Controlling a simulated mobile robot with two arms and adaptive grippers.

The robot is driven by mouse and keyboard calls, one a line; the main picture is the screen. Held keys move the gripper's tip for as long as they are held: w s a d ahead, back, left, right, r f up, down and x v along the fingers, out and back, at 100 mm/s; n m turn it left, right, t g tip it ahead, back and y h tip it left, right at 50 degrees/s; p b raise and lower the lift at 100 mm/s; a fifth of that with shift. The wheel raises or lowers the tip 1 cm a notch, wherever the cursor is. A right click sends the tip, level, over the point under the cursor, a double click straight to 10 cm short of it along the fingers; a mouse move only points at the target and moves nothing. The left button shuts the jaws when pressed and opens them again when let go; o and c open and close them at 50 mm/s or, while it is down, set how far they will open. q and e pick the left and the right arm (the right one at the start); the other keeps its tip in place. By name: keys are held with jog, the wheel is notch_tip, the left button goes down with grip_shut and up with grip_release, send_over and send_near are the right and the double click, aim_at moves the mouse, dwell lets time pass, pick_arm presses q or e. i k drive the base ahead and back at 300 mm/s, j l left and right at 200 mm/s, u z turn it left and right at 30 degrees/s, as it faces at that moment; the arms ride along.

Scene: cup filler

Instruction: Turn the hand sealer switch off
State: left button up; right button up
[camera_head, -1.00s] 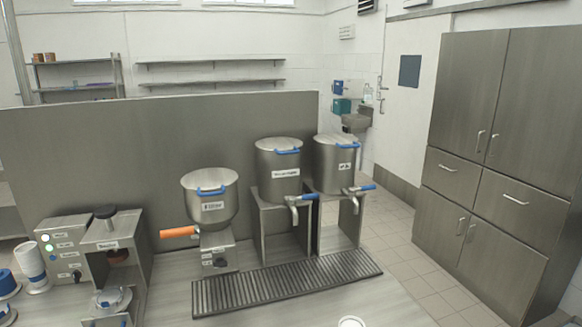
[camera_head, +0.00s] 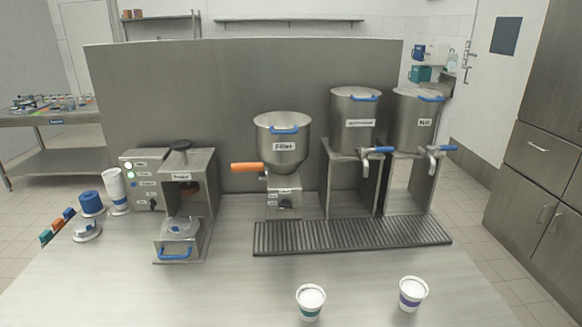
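The hand sealer (camera_head: 192,185) stands on the left part of the steel table, with a dark knob on top and a tray with a blue handle (camera_head: 175,253) at its front. A control box (camera_head: 146,162) adjoins its left side. The box has lit round lamps, one of them green (camera_head: 130,175), with small labels. A dark switch (camera_head: 153,203) sits low on the box; its position is too small to tell. Neither of my grippers shows in the head view.
The filler (camera_head: 283,150) with an orange handle stands mid-table. Two steel pots with taps (camera_head: 355,115) stand on the right behind a drip grate (camera_head: 350,234). Two cups (camera_head: 311,301) stand at the front. Cup stacks and a blue lid stack (camera_head: 91,203) stand left.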

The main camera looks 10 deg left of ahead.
aim_at(152, 202)
jog(key=u, duration=1.25)
